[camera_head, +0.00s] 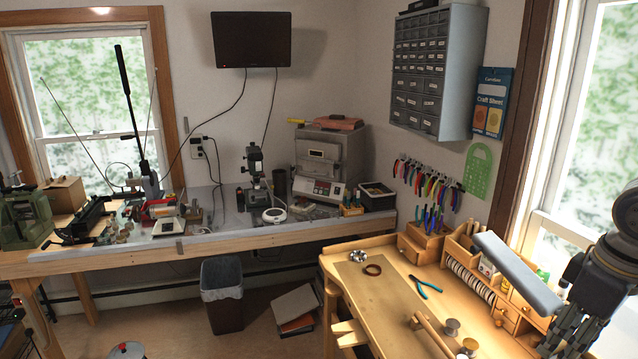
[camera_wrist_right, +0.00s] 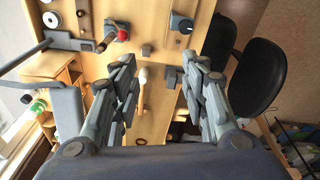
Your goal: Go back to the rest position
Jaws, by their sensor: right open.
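My right gripper (camera_head: 568,345) shows at the lower right of the head view, dark grey, pointing down beside the right end of the wooden workbench (camera_head: 375,295). In the right wrist view my right gripper (camera_wrist_right: 160,65) has its two fingers wide apart, with nothing between them held. The wooden bench top (camera_wrist_right: 150,120) lies below it. My left gripper is not in the head view.
A blue-grey lamp head (camera_head: 517,273) hangs over the bench close to my right gripper. Blue pliers (camera_head: 428,287), a brown ring (camera_head: 373,270) and a wooden desk organizer (camera_head: 475,270) are on the bench. Dark chairs (camera_wrist_right: 257,75) stand to the right in the wrist view.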

